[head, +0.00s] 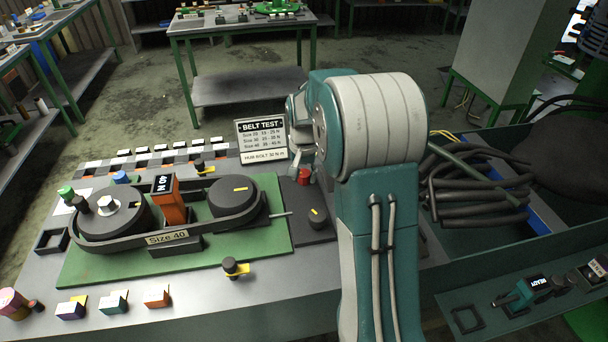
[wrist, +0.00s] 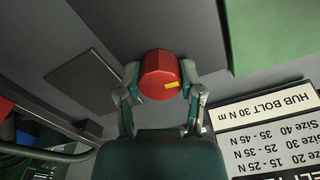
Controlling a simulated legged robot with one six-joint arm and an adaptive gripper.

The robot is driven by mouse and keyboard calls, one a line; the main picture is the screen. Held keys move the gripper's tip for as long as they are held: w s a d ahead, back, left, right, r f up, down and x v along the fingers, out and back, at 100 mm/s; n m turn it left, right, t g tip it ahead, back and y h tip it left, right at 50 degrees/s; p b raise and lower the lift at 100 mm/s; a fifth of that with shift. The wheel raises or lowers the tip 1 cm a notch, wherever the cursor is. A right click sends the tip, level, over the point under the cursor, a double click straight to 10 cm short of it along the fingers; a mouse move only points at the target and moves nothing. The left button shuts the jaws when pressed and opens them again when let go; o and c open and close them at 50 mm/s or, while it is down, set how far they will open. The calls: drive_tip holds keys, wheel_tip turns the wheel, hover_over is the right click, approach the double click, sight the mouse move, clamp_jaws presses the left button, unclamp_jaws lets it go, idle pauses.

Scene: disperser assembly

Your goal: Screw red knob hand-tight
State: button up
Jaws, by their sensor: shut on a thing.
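In the head view my gripper (head: 303,165) comes down on the knob from above, partly hidden behind my arm. The knob's underside and thread are hidden.
The "BELT TEST" sign (head: 262,140) stands close behind and left. A green plate (head: 180,262) carries two pulleys and a "Size 40" belt. Black hoses (head: 470,190) lie in a bin at right.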

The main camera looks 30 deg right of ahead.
sight(302, 173)
drive_tip(key=m, duration=0.4)
drive_tip(key=shift+f+m, duration=0.15)
drive_tip(key=shift+m, duration=0.25)
idle(0.4)
drive_tip(key=o, duration=1.1)
drive_tip(key=shift+a, duration=0.1)
drive_tip(key=shift+o, duration=0.2)
drive_tip(key=shift+r, duration=0.2)
wheel_tip(302, 173, up, 12)
drive_tip(key=shift+w+f, duration=0.15)
